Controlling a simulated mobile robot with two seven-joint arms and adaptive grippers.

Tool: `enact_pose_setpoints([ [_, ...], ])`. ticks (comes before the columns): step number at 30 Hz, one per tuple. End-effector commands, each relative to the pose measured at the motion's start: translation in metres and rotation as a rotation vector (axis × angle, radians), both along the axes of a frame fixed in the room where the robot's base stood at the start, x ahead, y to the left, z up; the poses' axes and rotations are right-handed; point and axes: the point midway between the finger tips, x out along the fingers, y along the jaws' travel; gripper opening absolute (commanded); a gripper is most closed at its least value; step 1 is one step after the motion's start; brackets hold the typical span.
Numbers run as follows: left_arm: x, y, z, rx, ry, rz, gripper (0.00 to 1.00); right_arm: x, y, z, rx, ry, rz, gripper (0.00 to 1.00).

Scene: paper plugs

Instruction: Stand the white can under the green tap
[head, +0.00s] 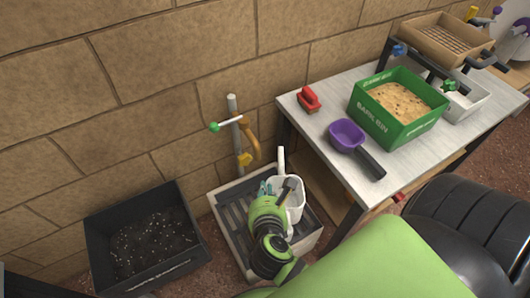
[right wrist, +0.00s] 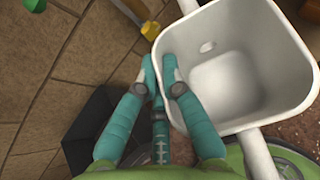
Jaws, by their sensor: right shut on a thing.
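The white can (head: 292,212) is above the slatted grey basin (head: 229,226) at the wall's foot, its opening facing up. Its inside fills the right of the right wrist view (right wrist: 245,85). I cannot tell whether the can touches the basin. The tap has a green knob (head: 214,127) and a brass spout (head: 252,142) on a grey pipe, behind and slightly left of the can. My left gripper is not in view.
A black bin (head: 150,277) of dark soil stands left of the basin. A yellow piece (head: 244,160) is on the pipe below the spout.

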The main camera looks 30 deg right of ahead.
Motion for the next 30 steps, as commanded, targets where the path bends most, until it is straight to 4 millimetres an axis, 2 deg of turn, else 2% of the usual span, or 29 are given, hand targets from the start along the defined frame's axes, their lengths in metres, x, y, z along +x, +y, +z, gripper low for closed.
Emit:
enact_pose_setpoints([
  [1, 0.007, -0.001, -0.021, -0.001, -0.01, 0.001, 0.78, -0.006, -0.001, -0.042, -0.002, 0.007, 0.005, 0.0],
  [3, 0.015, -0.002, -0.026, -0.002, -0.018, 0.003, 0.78, -0.012, -0.002, -0.075, -0.002, 0.007, 0.016, 0.0],
  [6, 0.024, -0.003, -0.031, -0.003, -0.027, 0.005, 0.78, -0.021, -0.004, -0.116, -0.005, 0.007, 0.032, 0.0],
  [9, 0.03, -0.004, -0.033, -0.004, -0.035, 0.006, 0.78, -0.03, -0.004, -0.148, -0.003, 0.005, 0.045, 0.0],
  [12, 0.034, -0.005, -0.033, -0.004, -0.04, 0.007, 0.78, -0.036, -0.004, -0.168, -0.003, 0.002, 0.056, 0.0],
  [16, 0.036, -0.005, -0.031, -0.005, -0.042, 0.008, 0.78, -0.038, -0.004, -0.18, -0.004, -0.001, 0.062, 0.0],
  [19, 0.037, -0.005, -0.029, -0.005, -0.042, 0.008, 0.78, -0.026, -0.005, -0.18, -0.003, -0.006, 0.064, 0.0],
  [25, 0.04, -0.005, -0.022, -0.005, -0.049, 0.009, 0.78, 0.026, -0.008, -0.179, -0.002, -0.01, 0.064, 0.0],
  [30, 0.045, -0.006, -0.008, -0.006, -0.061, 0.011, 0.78, 0.071, -0.01, -0.18, -0.002, -0.008, 0.063, 0.0],
])
